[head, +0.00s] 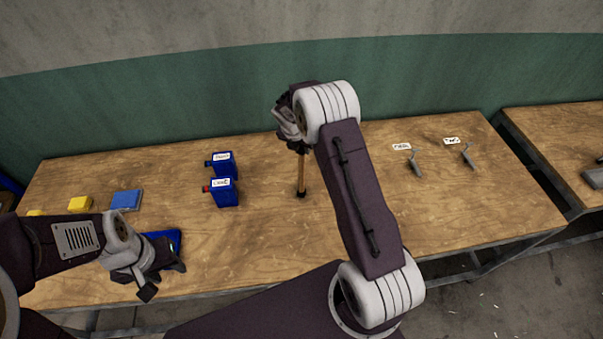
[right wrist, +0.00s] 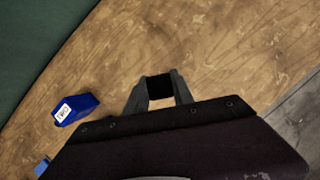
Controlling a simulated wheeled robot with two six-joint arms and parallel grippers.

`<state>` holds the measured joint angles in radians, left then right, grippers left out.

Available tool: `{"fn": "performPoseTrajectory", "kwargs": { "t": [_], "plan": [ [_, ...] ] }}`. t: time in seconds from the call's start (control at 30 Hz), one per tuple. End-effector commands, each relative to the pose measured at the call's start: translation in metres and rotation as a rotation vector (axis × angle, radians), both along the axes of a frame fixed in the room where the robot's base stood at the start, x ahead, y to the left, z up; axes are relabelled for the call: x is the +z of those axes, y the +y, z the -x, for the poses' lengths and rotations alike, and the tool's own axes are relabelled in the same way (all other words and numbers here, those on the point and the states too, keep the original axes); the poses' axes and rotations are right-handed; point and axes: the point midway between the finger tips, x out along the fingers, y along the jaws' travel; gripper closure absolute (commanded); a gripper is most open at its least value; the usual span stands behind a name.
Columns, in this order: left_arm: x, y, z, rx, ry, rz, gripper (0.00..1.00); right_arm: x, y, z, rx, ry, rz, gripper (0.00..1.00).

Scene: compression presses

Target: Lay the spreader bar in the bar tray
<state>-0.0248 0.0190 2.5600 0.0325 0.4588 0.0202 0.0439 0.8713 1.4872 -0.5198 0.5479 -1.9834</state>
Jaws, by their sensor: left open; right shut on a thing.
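The spreader bar (head: 301,175), a slim tan bar with dark ends, hangs upright below my right gripper (head: 299,146) over the middle of the table. My right gripper is shut on its upper end. In the right wrist view, the bar's black end (right wrist: 160,87) shows between the fingers of my right gripper (right wrist: 160,100). I cannot tell whether the lower end touches the table. My left gripper (head: 164,279) is open and empty at the table's front left. A dark blue item (head: 175,237) behind it is partly hidden; I cannot tell whether it is the bar tray.
Two blue bottles with white labels (head: 222,192) stand left of the bar; one also shows in the right wrist view (right wrist: 84,108). A blue block (head: 126,200) and yellow blocks (head: 80,203) lie at left. Two grey handled tools (head: 416,163) lie at right. The table's (head: 450,215) front right is clear.

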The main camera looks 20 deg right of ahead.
Motion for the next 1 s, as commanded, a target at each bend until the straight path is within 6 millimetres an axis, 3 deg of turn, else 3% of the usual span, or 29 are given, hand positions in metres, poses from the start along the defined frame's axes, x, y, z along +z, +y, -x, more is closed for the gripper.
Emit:
{"fn": "performPoseTrajectory", "kwargs": {
  "t": [0.33,0.57,1.0],
  "plan": [
    [-0.002,0.0,0.0,0.0,0.0,0.0,0.56,0.004,0.0,-0.001,0.001,-0.003,0.001,1.0],
    [-0.015,0.0,0.0,0.0,0.0,0.0,0.56,0.036,0.0,-0.002,-0.001,-0.008,0.001,1.0],
    [-0.043,0.0,0.0,0.0,0.0,0.0,0.56,0.093,-0.054,0.072,-0.003,-0.005,0.001,1.0]
  ]
}}
